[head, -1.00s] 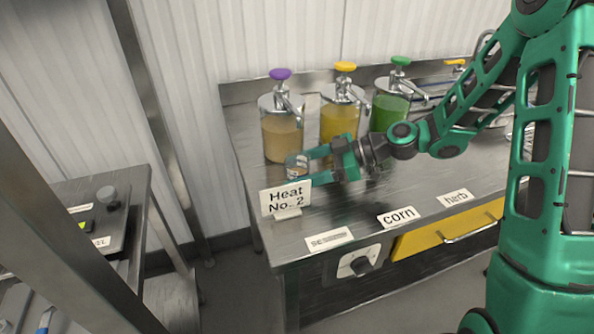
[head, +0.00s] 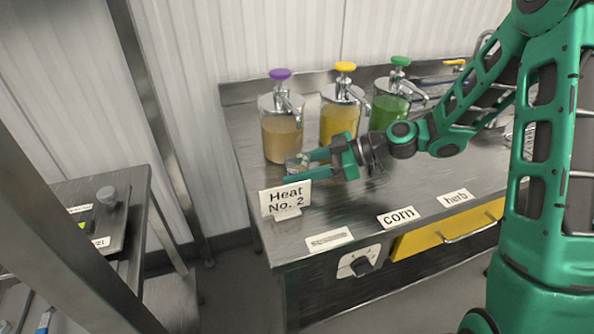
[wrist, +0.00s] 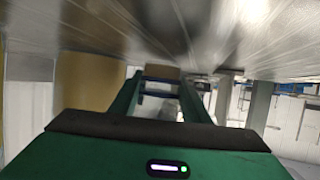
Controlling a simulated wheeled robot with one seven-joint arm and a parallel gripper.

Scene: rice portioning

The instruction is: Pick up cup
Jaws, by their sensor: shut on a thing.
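My gripper (head: 298,168) reaches left over the steel counter, close in front of the purple-topped dispenser. It is shut on the cup (head: 292,166), a small clear vessel that shows only in part between the fingertips and above the sign. In the wrist view the two green fingers of my gripper (wrist: 164,85) close around the cup (wrist: 160,73), which has something brownish in it. The cup's lower part is hidden behind the sign and the near finger. I cannot tell whether the cup touches the counter.
A "Heat No. 2" sign (head: 286,198) stands just in front of the gripper. Dispensers with purple (head: 282,138), yellow (head: 338,120) and green (head: 388,110) tops stand behind. Labels for corn (head: 398,217) and herb (head: 455,198) line the front edge. The counter (head: 360,205) between is bare.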

